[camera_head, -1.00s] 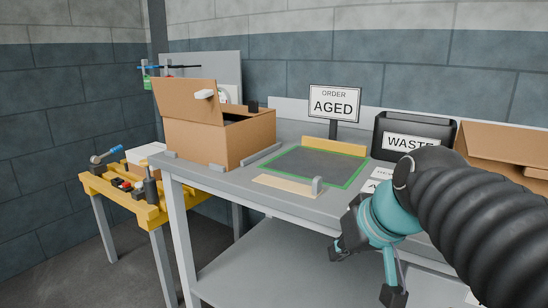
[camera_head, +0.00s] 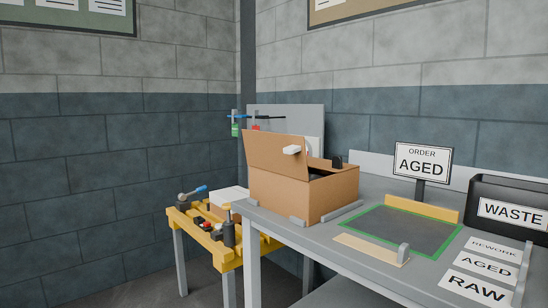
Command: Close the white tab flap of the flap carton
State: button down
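The flap carton (camera_head: 305,196) is a brown cardboard box at the left end of the grey bench. Its big flap (camera_head: 277,158) stands raised, leaning outward on the left side, so the carton is open. The white tab (camera_head: 291,150) sticks out from the flap near its upper right part. A dark object (camera_head: 337,161) shows at the carton's back rim. The inside of the carton is mostly hidden. My gripper is not in this view.
Small grey stops (camera_head: 298,222) sit around the carton's base. A green-edged dark mat (camera_head: 402,230) lies right of it, with an AGED sign (camera_head: 422,162) behind. A black WASTE bin (camera_head: 508,211) stands at right. A yellow workbench (camera_head: 226,251) with tools is at left.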

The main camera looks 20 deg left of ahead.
aim_at(267, 155)
jog(key=z, duration=0.55)
jog(key=k, duration=1.3)
jog(key=u, duration=0.1)
jog(key=i, duration=0.55)
jog(key=u, duration=0.85)
jog(key=i, duration=0.95)
jog(key=z, duration=0.2)
